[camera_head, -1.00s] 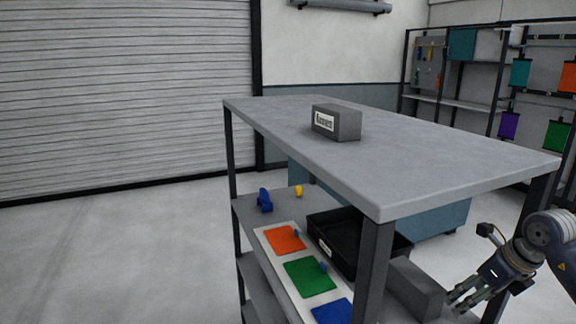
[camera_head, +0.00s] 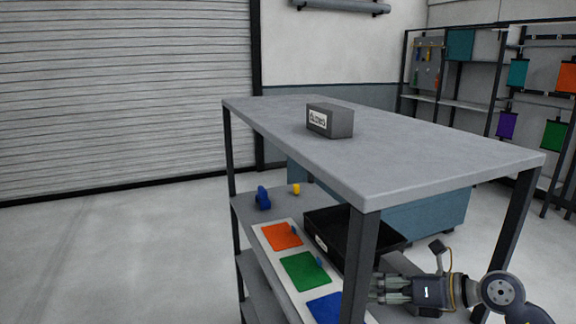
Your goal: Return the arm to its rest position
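My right gripper (camera_head: 386,289) reaches in from the lower right, low beside the workbench (camera_head: 400,150), near the right end of its middle shelf. Its fingers point left and their tips are partly hidden behind the front bench leg, so I cannot tell whether they are open or shut. My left gripper is not in view.
A grey labelled box (camera_head: 331,121) stands on the bench top. The shelf holds a black tray (camera_head: 355,250), a white board with orange (camera_head: 281,236), green (camera_head: 305,270) and blue squares, a blue tool (camera_head: 263,198) and a yellow item (camera_head: 296,189). Floor at left is clear.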

